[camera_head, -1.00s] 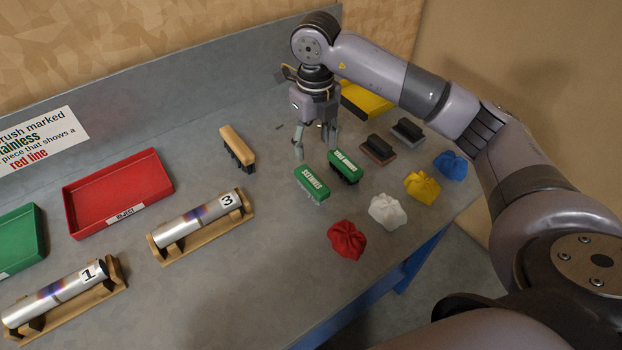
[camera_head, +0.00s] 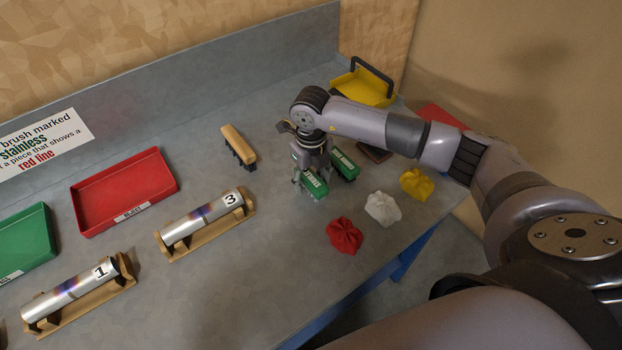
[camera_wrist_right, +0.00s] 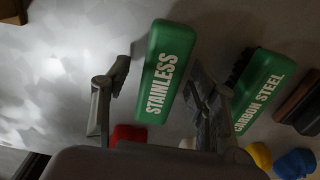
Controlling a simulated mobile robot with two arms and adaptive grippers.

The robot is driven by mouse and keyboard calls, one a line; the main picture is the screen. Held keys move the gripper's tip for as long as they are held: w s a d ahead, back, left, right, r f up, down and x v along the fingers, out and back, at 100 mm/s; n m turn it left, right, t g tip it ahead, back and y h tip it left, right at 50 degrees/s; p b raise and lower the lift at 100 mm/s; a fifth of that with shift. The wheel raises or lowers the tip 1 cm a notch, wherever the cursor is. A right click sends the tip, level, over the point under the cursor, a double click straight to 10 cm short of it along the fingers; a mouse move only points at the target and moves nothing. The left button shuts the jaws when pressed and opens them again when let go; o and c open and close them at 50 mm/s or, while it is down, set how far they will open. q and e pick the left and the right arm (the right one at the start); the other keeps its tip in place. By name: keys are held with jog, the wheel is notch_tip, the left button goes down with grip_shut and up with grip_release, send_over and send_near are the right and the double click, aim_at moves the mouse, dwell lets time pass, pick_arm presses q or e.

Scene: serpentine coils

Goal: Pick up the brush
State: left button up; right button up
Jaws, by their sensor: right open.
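The green brush marked STAINLESS (camera_head: 314,187) lies on the bench beneath my right gripper, which partly hides it in the head view. In the right wrist view this brush (camera_wrist_right: 166,72) shows between the two fingers. My right gripper (camera_wrist_right: 160,80) is open, one finger on each side of the brush; I cannot tell whether they touch it. The head view shows the gripper (camera_head: 311,180) low over the brush. The green CARBON STEEL brush (camera_wrist_right: 262,92) lies just to the right, outside the fingers; it also shows in the head view (camera_head: 344,165). My left gripper is not in view.
A wooden-backed brush (camera_head: 238,146) lies left of the gripper. Red (camera_head: 345,236), white (camera_head: 382,209) and yellow (camera_head: 416,184) cloths lie to the right. Tubes 3 (camera_head: 200,221) and 1 (camera_head: 70,290) rest on cradles. A red tray (camera_head: 163,167) stands behind; a sign mentions stainless.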

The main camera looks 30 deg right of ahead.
jog(key=shift+c, duration=0.4)
grip_shut()
